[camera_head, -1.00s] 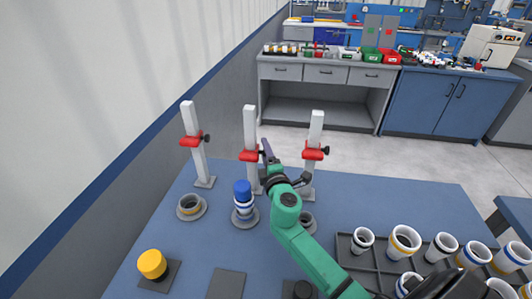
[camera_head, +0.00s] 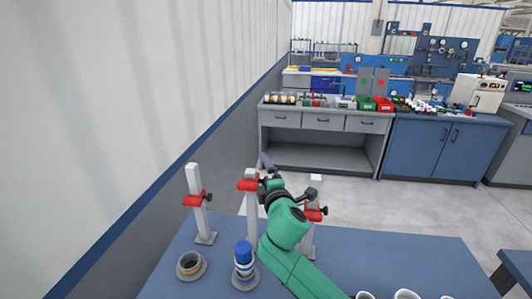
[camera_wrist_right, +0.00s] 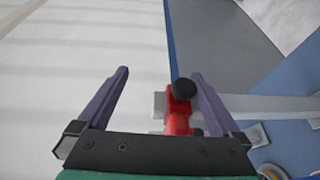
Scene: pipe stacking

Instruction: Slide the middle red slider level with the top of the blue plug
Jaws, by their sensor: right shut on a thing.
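The middle red slider (camera_head: 247,182) is near the top of the middle white post (camera_head: 252,216). In the head view it appears well above the blue plug (camera_head: 243,248), which tops a white and blue pipe stack (camera_head: 243,268) in front of the post. My right gripper (camera_head: 267,168) is at the slider's right side, shut on it. In the right wrist view the red slider (camera_wrist_right: 178,112) and its black knob (camera_wrist_right: 184,90) show between the fingers (camera_wrist_right: 160,76), close to the right finger; the exact contact is hard to see. My left gripper is not in view.
A left post with a red slider (camera_head: 196,200) and a right post with a red slider (camera_head: 314,214) flank the middle one. A round holder (camera_head: 190,265) sits front left. White pipes (camera_head: 405,295) show at the bottom edge. A wall is close on the left.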

